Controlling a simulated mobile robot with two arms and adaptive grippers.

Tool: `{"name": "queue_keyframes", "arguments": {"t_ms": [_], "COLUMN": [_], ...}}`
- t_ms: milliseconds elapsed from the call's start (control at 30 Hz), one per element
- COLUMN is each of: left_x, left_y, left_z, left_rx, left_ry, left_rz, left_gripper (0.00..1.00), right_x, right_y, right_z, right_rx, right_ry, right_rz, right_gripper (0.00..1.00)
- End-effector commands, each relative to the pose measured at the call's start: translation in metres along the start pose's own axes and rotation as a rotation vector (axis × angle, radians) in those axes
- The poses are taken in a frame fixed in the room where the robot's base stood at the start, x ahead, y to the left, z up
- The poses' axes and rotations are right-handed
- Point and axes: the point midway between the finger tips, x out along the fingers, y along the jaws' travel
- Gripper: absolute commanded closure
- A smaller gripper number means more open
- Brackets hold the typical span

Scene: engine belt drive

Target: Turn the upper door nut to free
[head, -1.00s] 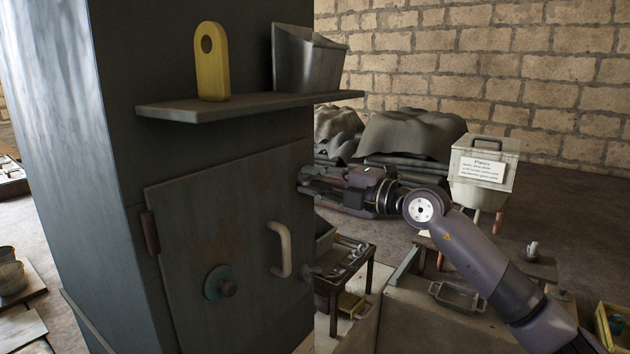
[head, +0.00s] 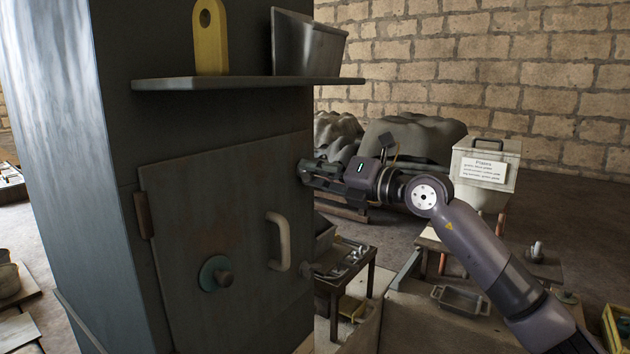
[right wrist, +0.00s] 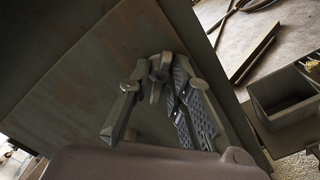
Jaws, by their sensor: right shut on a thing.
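The grey cabinet door (head: 235,235) is closed. My right gripper (head: 308,172) is at the door's upper right edge, its fingers shut on the upper door nut (right wrist: 157,77). In the head view the fingers mostly hide this nut. In the right wrist view it shows between the fingertips against the door face, and its exact shape is hard to make out. A lower nut (head: 308,270) sticks out at the door's right edge, below my gripper and apart from it. My left gripper is in neither view.
A pale curved handle (head: 281,242) and a round greenish knob (head: 216,274) stand out from the door. A shelf (head: 250,83) above holds a yellow plate (head: 210,40) and a metal bin (head: 308,45). A low table (head: 345,285) stands right of the cabinet.

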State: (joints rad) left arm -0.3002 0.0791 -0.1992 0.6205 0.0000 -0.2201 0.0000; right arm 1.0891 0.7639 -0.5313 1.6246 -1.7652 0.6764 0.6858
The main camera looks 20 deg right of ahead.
Motion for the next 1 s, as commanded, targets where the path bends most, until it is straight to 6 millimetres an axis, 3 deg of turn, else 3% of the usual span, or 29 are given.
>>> {"name": "queue_keyframes", "arguments": {"t_ms": [600,1000], "left_x": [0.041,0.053], "left_y": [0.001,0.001], "left_z": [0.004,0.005], "left_rx": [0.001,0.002], "left_ry": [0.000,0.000], "left_rz": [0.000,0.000], "left_gripper": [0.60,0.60], "right_x": [0.000,0.001], "right_y": [-0.003,-0.002], "right_z": [-0.003,-0.002], "right_rx": [-0.570,-0.801], "right_ry": [0.003,0.003], "right_rz": [-0.001,-0.001], "right_gripper": [1.00,1.00]}}
